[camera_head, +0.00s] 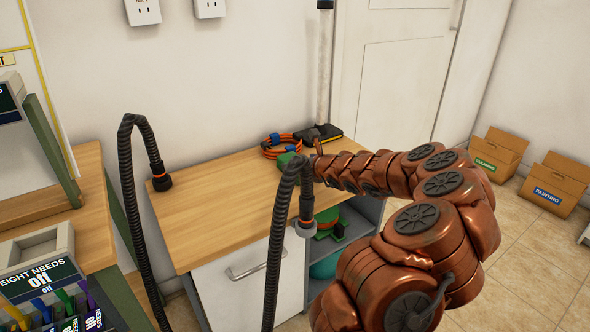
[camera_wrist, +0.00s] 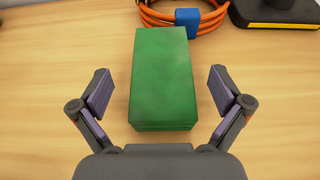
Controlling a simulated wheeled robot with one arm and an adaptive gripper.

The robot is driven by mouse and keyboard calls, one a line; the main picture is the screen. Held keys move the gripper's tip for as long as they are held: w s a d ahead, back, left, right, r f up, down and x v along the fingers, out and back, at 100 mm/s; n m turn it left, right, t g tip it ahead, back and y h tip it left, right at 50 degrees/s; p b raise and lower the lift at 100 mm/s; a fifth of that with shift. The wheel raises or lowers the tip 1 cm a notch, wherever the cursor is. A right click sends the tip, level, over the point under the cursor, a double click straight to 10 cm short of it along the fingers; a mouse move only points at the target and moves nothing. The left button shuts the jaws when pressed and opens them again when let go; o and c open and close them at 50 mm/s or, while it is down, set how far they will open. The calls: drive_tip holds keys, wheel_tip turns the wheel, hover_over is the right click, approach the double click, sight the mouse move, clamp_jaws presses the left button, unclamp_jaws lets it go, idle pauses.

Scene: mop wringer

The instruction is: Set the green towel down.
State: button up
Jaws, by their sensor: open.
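The green towel (camera_wrist: 162,78) is a folded, block-shaped stack lying on the wooden countertop, seen in the wrist view between my fingers. In the head view the towel (camera_head: 287,160) is partly hidden behind a black hose and my arm. My gripper (camera_wrist: 160,92) is open, with one finger on each side of the towel's near half. A gap of bare wood shows between each finger pad and the towel, so neither touches it. In the head view my gripper is mostly hidden at the end of my copper-coloured arm.
An orange coiled cable (camera_wrist: 205,15) with a blue clip lies just behind the towel. A black-and-yellow tool base (camera_wrist: 275,12) stands at the back right. The countertop's left part (camera_head: 215,195) is clear.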

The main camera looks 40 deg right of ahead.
sight(294, 161)
drive_tip(key=shift+b+x, duration=0.3)
drive_tip(key=shift+x, duration=1.4)
drive_tip(key=shift+d+r, duration=0.1)
drive_tip(key=shift+c, duration=0.4)
drive_tip(key=c, duration=1.3)
wheel_tip(294, 161, up, 10)
drive_tip(key=p, duration=0.5)
drive_tip(key=w+a+r+n+y, duration=0.1)
drive_tip(key=w+a+r+y, duration=0.1)
drive_tip(key=a, duration=0.7)
drive_tip(key=w+a+r+n+y, duration=0.1)
drive_tip(key=a+r+n, duration=0.1)
drive_tip(key=a, duration=0.7)
drive_tip(key=s+a+n+y, duration=0.1)
drive_tip(key=s+a+y, duration=0.15)
drive_tip(key=a, duration=1.55)
wheel_tip(294, 161, up, 28)
drive_tip(key=p, duration=2.8)
drive_tip(key=shift+s+f+g, duration=0.2)
drive_tip(key=shift+s+g, duration=0.1)
drive_tip(key=shift+s, duration=0.05)
drive_tip(key=shift+s, duration=0.1)
